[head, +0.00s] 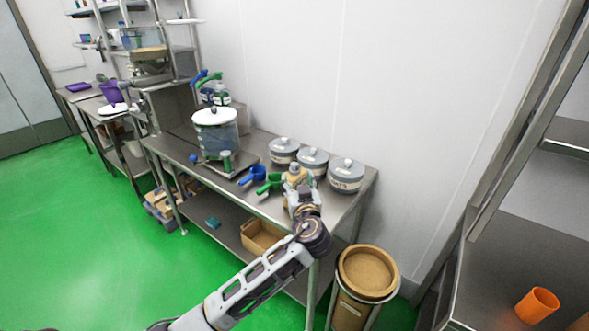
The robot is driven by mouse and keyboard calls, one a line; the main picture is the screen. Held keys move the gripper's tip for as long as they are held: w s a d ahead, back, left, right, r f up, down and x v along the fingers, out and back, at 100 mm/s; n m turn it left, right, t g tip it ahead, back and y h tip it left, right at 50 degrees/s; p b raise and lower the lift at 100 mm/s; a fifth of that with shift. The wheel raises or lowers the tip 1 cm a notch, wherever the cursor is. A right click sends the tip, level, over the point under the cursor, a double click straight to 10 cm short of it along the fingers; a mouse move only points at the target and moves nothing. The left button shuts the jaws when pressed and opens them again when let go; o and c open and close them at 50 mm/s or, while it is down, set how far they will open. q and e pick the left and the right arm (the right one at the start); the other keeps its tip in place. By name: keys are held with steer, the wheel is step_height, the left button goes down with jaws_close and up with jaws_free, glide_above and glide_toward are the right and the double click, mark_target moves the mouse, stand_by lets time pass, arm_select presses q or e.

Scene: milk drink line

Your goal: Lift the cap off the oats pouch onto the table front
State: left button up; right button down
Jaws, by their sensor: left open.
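My left arm reaches up from the bottom to the front of the steel table (256,205). Its gripper (296,184) is open over the table's right part, in front of the lidded grey tubs. A small tan shape with a pale grey top (295,170) shows right at the fingers. It may be the oats pouch with its cap, but it is too small and too covered by the gripper to tell. Whether the fingers touch it is hidden. My right gripper is out of view.
Three grey tubs (313,161) with knobbed lids stand along the wall. A blue scoop (252,176) and a green scoop (269,184) lie left of the gripper. A clear white-lidded vessel (215,134) stands further left. A brown drum (367,272) stands at the table's right end.

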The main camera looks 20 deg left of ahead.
mark_target(295, 166)
arm_select(q)
steer(key=x, duration=0.4)
steer(key=shift+w+a, duration=0.1)
steer(key=shift+w, duration=0.2)
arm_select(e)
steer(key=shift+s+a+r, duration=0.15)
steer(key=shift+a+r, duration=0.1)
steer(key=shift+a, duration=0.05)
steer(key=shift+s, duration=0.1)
arm_select(q)
steer(key=shift+w+p, duration=0.1)
steer(key=shift+p, duration=0.2)
steer(key=shift+r+p+x, duration=0.2)
steer(key=shift+p+x, duration=0.3)
steer(key=shift+x, duration=1.1)
steer(key=shift+w+a+f, duration=0.15)
steer(key=shift+w, duration=0.7)
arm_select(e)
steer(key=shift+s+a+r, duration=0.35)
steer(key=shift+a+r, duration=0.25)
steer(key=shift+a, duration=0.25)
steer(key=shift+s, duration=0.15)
